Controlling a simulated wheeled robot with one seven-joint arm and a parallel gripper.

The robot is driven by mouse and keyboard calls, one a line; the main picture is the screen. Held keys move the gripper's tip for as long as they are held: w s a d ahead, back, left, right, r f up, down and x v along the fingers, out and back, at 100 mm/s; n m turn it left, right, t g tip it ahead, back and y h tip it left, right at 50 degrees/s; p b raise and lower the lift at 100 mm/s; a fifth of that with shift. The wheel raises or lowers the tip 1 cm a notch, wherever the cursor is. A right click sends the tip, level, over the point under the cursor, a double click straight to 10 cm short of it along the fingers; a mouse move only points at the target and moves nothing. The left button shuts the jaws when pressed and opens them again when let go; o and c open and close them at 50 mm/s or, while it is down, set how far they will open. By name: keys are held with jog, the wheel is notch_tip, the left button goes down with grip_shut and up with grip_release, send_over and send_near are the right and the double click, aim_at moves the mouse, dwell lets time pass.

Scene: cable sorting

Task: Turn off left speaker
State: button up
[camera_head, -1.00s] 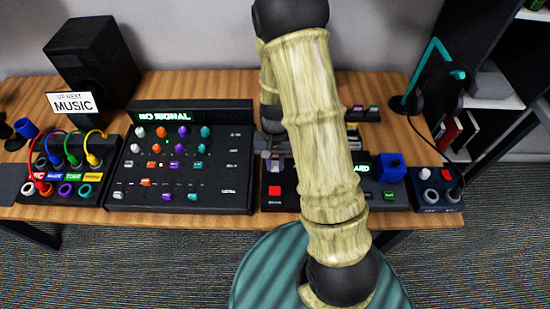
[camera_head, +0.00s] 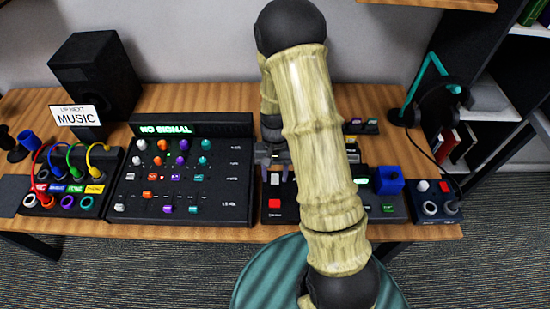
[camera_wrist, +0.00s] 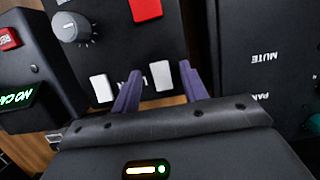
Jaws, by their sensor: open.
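A black speaker (camera_head: 95,75) stands at the back left of the table; no switch shows on its visible faces. My gripper (camera_head: 276,173) points down over a small black panel right of the mixer, above its red button (camera_head: 274,204). In the wrist view, my gripper's two fingers (camera_wrist: 160,72) are apart with nothing held. A white rectangular piece (camera_wrist: 161,75) on the panel shows between the fingertips; I cannot tell whether they touch it. A second white piece (camera_wrist: 101,88) lies left of the left finger. My arm hides part of the panel.
The mixer (camera_head: 180,208) with many knobs reads NO SIGNAL. Left of it is a cable box (camera_head: 70,206) with coloured plugs. A blue block (camera_head: 388,180) and a small box (camera_head: 437,203) are on the right. A grey knob (camera_wrist: 72,27) and red piece (camera_wrist: 145,9) show in the wrist view.

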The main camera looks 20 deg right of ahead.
jog(key=v, duration=1.7)
jog(key=shift+p, duration=0.4)
jog(key=shift+r, duration=0.1)
jog(key=s+a+r+n+t+h+p, duration=0.1)
jog(key=s+r+n+t+p, duration=0.2)
jog(key=s, duration=0.8)
notch_tip(320, 180, up, 5)
jog(key=t+p, duration=0.2)
jog(key=p, duration=0.2)
jog(key=shift+s+a+r+n, duration=0.2)
jog(key=shift+s+r+n, duration=0.1)
jog(key=shift+s, duration=0.1)
dwell(0.3)
